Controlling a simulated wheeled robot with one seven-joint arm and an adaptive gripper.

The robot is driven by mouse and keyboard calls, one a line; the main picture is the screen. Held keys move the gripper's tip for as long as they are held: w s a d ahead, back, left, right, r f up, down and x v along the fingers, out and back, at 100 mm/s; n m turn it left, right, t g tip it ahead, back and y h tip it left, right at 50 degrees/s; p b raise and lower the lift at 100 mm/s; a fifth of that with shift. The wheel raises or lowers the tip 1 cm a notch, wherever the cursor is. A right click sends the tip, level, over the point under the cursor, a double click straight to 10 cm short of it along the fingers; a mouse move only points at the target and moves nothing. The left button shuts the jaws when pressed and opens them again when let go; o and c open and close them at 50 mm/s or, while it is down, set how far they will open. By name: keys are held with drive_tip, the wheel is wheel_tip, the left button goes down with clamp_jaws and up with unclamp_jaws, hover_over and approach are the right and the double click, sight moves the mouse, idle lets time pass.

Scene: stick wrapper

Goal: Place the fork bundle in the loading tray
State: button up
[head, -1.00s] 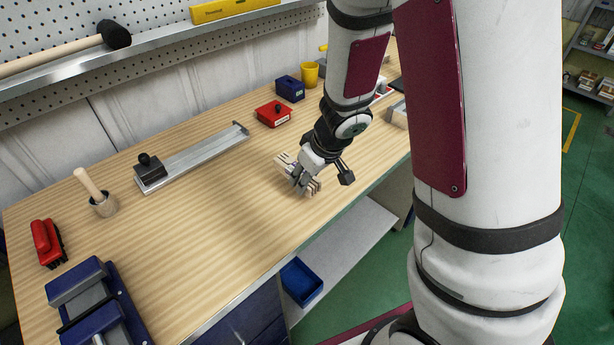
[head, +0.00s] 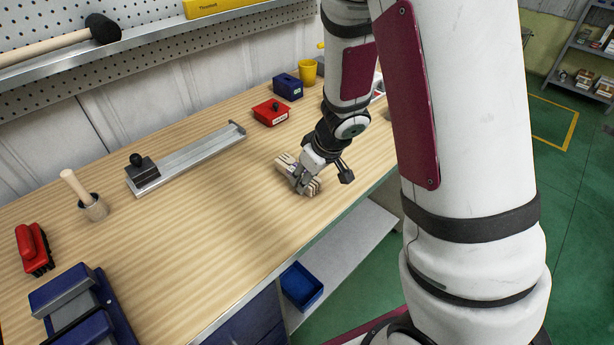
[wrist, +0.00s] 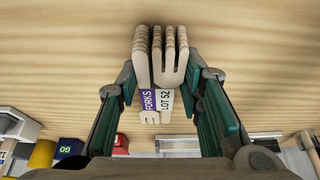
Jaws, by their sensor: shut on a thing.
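The fork bundle (head: 313,187) is a stack of pale wooden forks with a purple and white band. In the wrist view the bundle (wrist: 160,65) sits between the two fingers, and its band reads "FORKS" and "LOT 52". My gripper (head: 301,179) is shut on the bundle, low over the right part of the bench; I cannot tell whether the bundle touches the wood. A long grey metal channel (head: 205,154), which looks like the loading tray, lies to the left and further back. A black block with a knob (head: 142,172) stands at its left end.
A red box (head: 271,112), a blue box (head: 288,87) and a yellow cup (head: 307,72) stand at the back. The bench between gripper and channel is clear.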

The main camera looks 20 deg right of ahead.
drive_tip(key=shift+f, duration=0.1)
drive_tip(key=o, duration=0.9)
drive_tip(key=shift+c, duration=0.2)
drive_tip(key=o, duration=0.3)
